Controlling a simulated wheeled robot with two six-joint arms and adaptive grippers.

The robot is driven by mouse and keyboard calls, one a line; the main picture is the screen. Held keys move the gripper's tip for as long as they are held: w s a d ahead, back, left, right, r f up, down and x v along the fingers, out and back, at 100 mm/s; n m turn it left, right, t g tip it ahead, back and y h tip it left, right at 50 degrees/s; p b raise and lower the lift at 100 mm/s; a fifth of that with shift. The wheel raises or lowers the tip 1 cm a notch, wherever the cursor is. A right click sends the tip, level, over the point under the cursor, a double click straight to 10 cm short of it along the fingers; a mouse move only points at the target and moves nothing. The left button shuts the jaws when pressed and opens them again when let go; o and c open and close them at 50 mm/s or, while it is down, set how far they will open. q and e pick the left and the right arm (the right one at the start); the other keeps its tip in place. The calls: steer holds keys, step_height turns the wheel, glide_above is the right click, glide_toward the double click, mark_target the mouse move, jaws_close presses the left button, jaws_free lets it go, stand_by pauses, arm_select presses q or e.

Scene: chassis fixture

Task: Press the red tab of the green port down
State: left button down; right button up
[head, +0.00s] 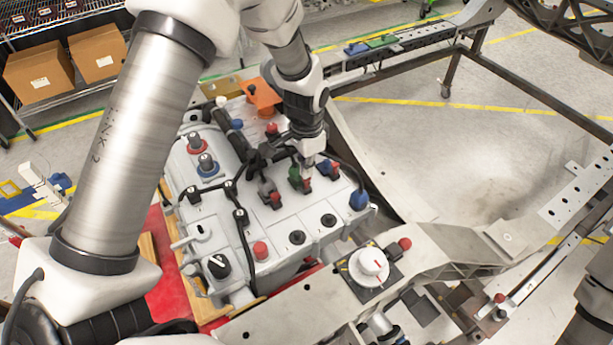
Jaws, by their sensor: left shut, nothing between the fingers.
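The green port (294,175) stands on top of the light grey battery-like box (285,222), in the middle of the head view. Its red tab (307,185) shows at its lower right side. My left gripper (308,165) is shut and empty, pointing down just above the green port and its red tab. I cannot tell whether the fingertips touch the tab. The gripper and its wrist hide part of the box behind the port. My right gripper is not in view.
A grey port (266,188) and a blue port (327,170), each with a red tab, flank the green one closely. Black cables cross the box. A white dial (368,267) and a red knob (404,244) sit on the front rail. Open chassis space lies to the right.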

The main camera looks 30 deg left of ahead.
arm_select(q)
steer(key=shift+f+b, duration=0.35)
steer(key=shift+f, duration=0.5)
step_height(320, 180, up, 7)
steer(key=p, duration=0.6)
steer(key=shift+r+p, duration=0.15)
steer(key=shift+p, duration=0.15)
